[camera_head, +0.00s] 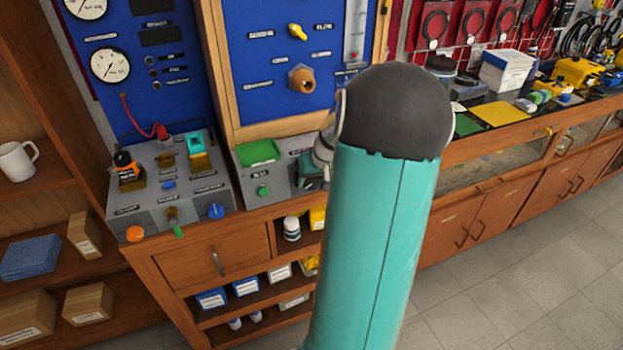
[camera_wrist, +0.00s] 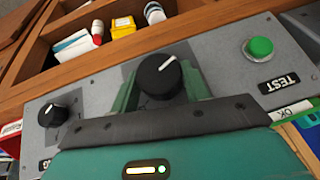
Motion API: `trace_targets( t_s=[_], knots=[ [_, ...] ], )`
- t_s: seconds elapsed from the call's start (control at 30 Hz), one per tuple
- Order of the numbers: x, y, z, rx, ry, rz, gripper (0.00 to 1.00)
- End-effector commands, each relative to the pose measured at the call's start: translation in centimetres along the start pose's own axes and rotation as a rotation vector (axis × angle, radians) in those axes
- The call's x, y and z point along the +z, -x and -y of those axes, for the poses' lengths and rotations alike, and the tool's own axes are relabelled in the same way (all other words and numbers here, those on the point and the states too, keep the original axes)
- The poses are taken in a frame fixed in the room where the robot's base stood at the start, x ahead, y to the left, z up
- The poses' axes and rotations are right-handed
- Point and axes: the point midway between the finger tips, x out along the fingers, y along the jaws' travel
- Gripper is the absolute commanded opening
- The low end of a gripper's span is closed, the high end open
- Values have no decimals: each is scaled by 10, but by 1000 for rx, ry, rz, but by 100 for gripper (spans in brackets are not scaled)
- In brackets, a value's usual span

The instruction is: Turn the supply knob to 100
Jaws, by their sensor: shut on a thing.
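In the wrist view, a round black knob (camera_wrist: 158,76) with a white pointer mark stands on a grey panel. The mark points to the upper right of that picture. My gripper (camera_wrist: 162,84) has its two green fingers on either side of this knob and is shut on it. The knob's label and scale are hidden behind the fingers and palm, so I cannot read its setting. In the head view my gripper (camera_head: 312,172) is at the right part of the grey control box, and my arm hides the knob there.
A second black knob (camera_wrist: 52,115) is to the left on the same panel, and a green TEST button (camera_wrist: 259,47) is to the right. In the head view a grey switch box (camera_head: 180,190) stands to the left. Blue gauge panels (camera_head: 285,60) rise behind.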

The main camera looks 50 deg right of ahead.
Motion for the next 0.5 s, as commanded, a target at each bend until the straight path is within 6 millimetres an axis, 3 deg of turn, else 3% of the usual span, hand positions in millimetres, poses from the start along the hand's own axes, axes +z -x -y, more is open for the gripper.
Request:
trace_targets(
  t_s=[0.5],
  knots=[
    [0,-1,-6,-361,-247,-1,24]
  ],
)
